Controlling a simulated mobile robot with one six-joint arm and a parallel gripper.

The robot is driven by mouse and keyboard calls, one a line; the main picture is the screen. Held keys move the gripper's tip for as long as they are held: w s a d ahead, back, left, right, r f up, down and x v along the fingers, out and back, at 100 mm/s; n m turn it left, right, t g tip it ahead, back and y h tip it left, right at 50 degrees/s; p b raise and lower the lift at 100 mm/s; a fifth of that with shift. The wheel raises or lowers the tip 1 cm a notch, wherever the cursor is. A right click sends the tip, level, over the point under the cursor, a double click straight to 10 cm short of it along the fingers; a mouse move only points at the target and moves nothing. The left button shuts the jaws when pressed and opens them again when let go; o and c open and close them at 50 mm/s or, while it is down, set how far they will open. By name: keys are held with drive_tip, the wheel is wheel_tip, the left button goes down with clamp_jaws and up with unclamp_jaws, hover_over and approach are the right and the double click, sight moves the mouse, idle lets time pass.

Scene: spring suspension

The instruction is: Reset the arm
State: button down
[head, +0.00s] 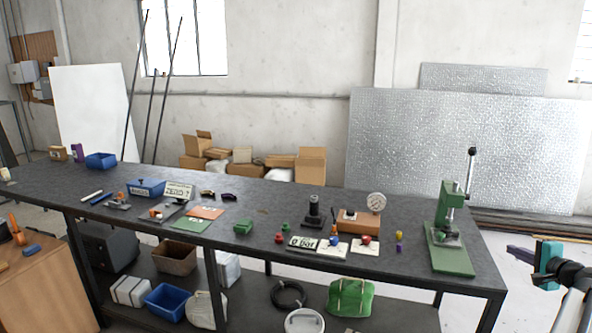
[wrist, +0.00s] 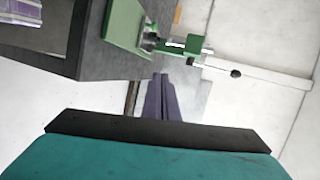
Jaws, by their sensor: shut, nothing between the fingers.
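My gripper (head: 512,251) is at the right edge of the head view, past the right end of the workbench. Its teal body and dark purple fingers are empty and point left toward the bench. In the wrist view the two purple fingers (wrist: 160,95) lie close together, with nothing between them. The arm behind the gripper is cut off by the right edge of the head view.
The long dark workbench (head: 342,260) fills the middle. A green lever press (head: 449,235) stands at its right end, nearest my gripper; the press also shows in the wrist view (wrist: 124,30). Small parts and cards lie along the bench.

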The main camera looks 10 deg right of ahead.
drive_tip(key=w+a+f+n+g+y+b, duration=0.15)
drive_tip(key=w+a+f, duration=0.25)
drive_tip(key=a+f, duration=0.75)
drive_tip(key=w+a+f+n+g+y+b, duration=0.1)
drive_tip(key=w+a+f+n+g+y, duration=0.3)
drive_tip(key=a+f, duration=0.7)
drive_tip(key=s+a+f+n+g+y+b, duration=0.2)
drive_tip(key=a+f+n+g+b, duration=0.15)
drive_tip(key=a+f, duration=1.75)
drive_tip(key=s+a+f+n+g+b, duration=0.1)
drive_tip(key=s+a+f+n+g, duration=0.2)
drive_tip(key=s+a+f, duration=0.5)
drive_tip(key=s+a+f+n+g+b, duration=0.1)
drive_tip(key=s+a+f+n+g, duration=0.2)
drive_tip(key=s+a+f, duration=0.5)
drive_tip(key=s+a+f+n+g+h+b, duration=0.1)
drive_tip(key=s+a+f+n+g+h, duration=0.1)
drive_tip(key=s, duration=0.6)
drive_tip(key=s+a+f+n+g+h+b, duration=0.1)
drive_tip(key=s+a+f+n+g+h, duration=0.1)
drive_tip(key=s+a, duration=0.4)
wheel_tip(320, 180, down, 2)
drive_tip(key=shift+s+n+g+h, duration=0.4)
drive_tip(key=shift+s+n, duration=0.4)
drive_tip(key=shift+s, duration=0.45)
